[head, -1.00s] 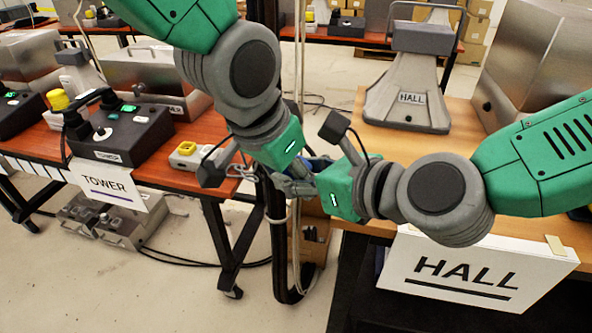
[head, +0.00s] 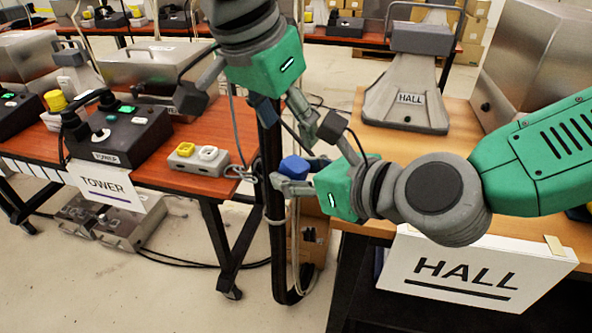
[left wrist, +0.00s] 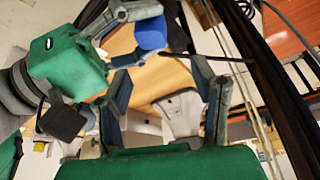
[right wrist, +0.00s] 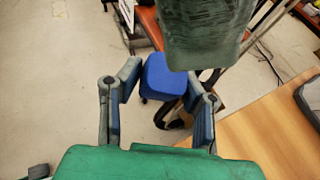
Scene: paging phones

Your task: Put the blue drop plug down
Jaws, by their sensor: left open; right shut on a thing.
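The blue drop plug (head: 294,167) is held in my right gripper (head: 300,180), in the gap between the two tables. The plug also shows between the right fingers in the right wrist view (right wrist: 163,78), and near the top of the left wrist view (left wrist: 150,33). My left gripper (head: 283,125) is open and empty, just above the plug and apart from it. In the left wrist view, the left fingers (left wrist: 163,82) are spread with nothing between them.
A grey block with yellow and white sockets (head: 198,158) sits on the red-brown table's right end, beside a coiled cable. The TOWER control box (head: 120,133) is left of it. On the right, the wooden table (head: 463,130) carries the grey HALL unit (head: 408,95). A black post stands between the tables.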

